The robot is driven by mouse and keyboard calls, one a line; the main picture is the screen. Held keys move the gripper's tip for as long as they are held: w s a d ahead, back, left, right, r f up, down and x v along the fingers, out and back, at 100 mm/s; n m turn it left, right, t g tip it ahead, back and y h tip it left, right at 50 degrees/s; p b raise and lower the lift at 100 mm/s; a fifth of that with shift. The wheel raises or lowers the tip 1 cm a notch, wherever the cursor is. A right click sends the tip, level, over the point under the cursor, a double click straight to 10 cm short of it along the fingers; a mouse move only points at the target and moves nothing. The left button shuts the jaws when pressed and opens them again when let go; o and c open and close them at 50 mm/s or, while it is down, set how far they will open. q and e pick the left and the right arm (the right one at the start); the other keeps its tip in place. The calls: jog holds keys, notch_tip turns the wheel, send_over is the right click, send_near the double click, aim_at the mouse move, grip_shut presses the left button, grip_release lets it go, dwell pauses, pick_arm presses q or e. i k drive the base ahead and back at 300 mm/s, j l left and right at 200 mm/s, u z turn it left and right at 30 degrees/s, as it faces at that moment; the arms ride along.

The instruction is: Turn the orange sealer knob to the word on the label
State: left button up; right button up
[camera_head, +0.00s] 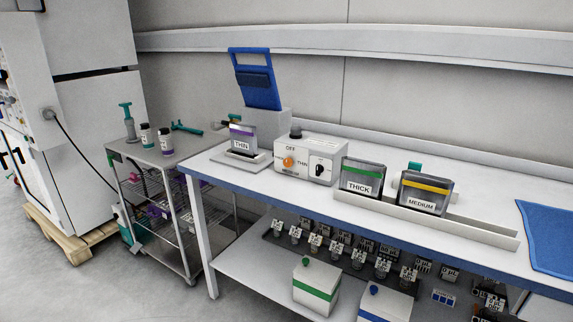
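The orange sealer knob (289,161) is on the front of a white control box (333,153) on the bench. "OFF" is printed above the knob and "THIN" to its right; the smaller words to its left and below are too small to read surely. I cannot tell which way the knob points. A pouch labelled "THIN" (243,133), with a purple stripe, stands upright in a grey holder left of the box. Neither of my grippers is in view.
A black knob (320,170) is on the same box. Pouches labelled "THICK" (360,187) and "MEDIUM" (421,204) stand in a long rack (480,230) to the right. A blue mat (551,240) lies far right. A metal cart (172,155) stands left of the bench (212,166).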

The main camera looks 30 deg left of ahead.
aim_at(288, 162)
jog(key=u, duration=1.3)
